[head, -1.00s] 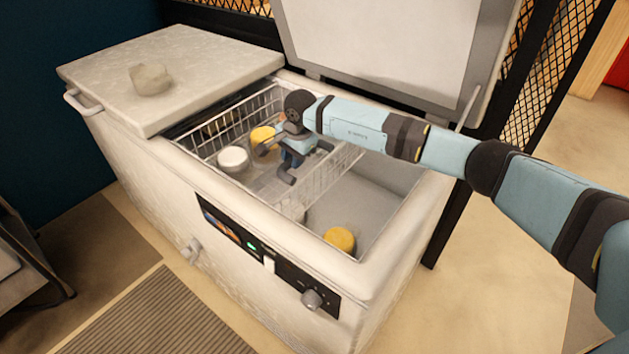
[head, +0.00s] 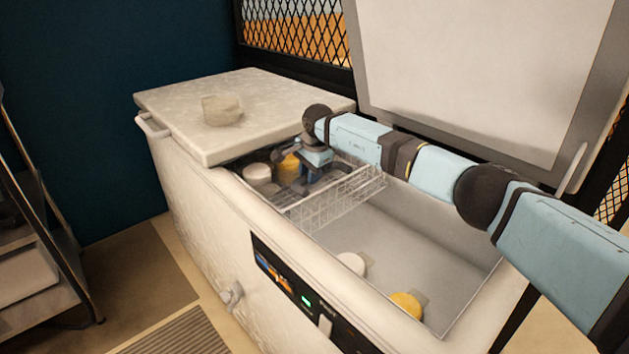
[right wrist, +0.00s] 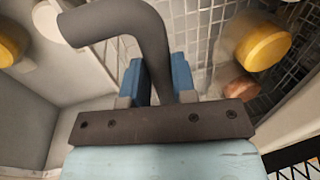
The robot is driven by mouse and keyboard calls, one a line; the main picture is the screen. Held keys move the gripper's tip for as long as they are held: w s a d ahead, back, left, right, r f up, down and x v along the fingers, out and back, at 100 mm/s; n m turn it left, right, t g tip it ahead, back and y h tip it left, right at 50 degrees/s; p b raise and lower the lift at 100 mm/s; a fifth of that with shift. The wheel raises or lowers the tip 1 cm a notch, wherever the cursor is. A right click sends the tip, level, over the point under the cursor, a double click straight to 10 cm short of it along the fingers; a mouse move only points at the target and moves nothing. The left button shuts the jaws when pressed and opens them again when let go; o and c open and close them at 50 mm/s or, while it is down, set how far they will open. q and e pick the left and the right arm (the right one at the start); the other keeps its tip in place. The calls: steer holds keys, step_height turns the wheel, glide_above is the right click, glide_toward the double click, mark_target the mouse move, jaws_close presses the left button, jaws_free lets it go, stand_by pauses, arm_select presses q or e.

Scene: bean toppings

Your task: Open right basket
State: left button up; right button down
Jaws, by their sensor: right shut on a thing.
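The wire basket (head: 335,210) hangs in the chest freezer (head: 205,225), its left part under the closed left lid. It holds a white-lidded jar (head: 257,175) and a yellow jar (head: 287,165). My right gripper (head: 312,176) is over the basket. In the right wrist view its blue fingers (right wrist: 160,75) are shut on a dark grey curved handle (right wrist: 130,22), with basket mesh (right wrist: 215,50) behind. The handle's far attachment is hidden. My left gripper is not in view.
The right lid (head: 480,70) stands open; the left lid (head: 165,110) is shut. A white-topped jar (head: 351,263) and a yellow-topped jar (head: 405,304) stand on the freezer floor, right of the basket. A dark rack (head: 50,250) stands at far left.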

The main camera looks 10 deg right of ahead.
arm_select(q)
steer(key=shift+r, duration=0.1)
arm_select(e)
steer(key=shift+w, duration=0.1)
steer(key=c, duration=0.9)
jaws_free()
steer(key=shift+r, duration=0.25)
steer(key=p+v, duration=0.1)
steer(key=v, duration=0.3)
steer(key=shift+r, duration=0.4)
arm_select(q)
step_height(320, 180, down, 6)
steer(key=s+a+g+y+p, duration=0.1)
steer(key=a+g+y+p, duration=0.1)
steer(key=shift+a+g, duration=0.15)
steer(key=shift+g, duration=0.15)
arm_select(e)
steer(key=v, duration=0.8)
steer(key=shift+d+r, duration=0.15)
steer(key=shift+r, duration=0.05)
